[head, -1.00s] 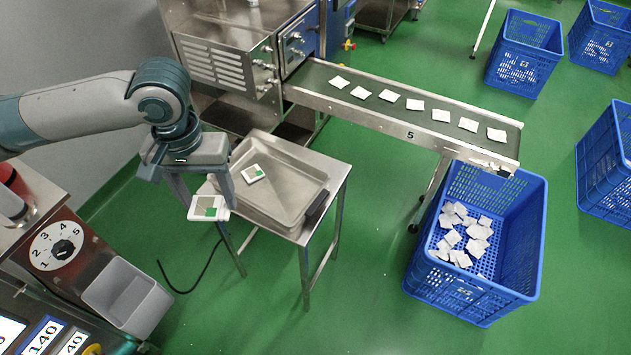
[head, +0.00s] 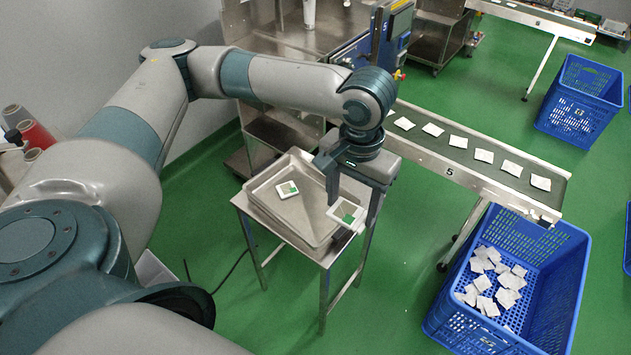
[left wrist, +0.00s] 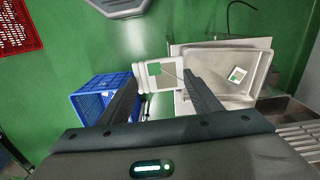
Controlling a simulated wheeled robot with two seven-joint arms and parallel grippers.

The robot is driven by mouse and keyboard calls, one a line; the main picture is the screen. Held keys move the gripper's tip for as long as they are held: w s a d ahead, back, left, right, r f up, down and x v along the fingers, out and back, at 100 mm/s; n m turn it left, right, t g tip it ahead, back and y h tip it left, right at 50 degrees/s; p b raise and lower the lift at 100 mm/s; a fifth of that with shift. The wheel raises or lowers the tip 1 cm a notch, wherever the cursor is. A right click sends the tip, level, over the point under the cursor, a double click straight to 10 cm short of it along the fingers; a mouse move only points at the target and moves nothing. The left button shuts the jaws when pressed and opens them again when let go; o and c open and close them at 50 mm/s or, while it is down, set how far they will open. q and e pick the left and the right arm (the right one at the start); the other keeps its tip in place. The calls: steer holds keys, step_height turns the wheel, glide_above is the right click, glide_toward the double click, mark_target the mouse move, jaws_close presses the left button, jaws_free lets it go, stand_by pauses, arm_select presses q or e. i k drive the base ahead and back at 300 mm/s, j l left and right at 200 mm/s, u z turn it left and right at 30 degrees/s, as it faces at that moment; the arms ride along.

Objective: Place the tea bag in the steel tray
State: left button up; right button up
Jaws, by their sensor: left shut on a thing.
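My left gripper (head: 351,207) is shut on a white tea bag with a green patch (head: 345,214). It holds the bag just past the right edge of the steel tray (head: 262,217), above the tray's level as far as I can judge. The left wrist view shows the held tea bag (left wrist: 160,74) between the fingertips, with the steel tray (left wrist: 254,61) to its right. Another tea bag with a green patch (head: 287,190) lies inside the tray; it also shows in the left wrist view (left wrist: 237,75). My right gripper is in neither view.
The tray stands on a small steel table (head: 325,262). Behind it a conveyor (head: 470,168) carries several white tea bags. A blue crate (head: 456,325) with several bags stands at the lower right. Another blue crate (head: 578,100) stands farther back.

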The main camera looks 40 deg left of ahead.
mark_target(321, 216)
steer(key=i+j, duration=0.15)
steer(key=j, duration=0.25)
steer(key=i+j, duration=0.15)
steer(key=j, duration=0.2)
steer(key=i+j, duration=0.15)
steer(key=j, duration=0.25)
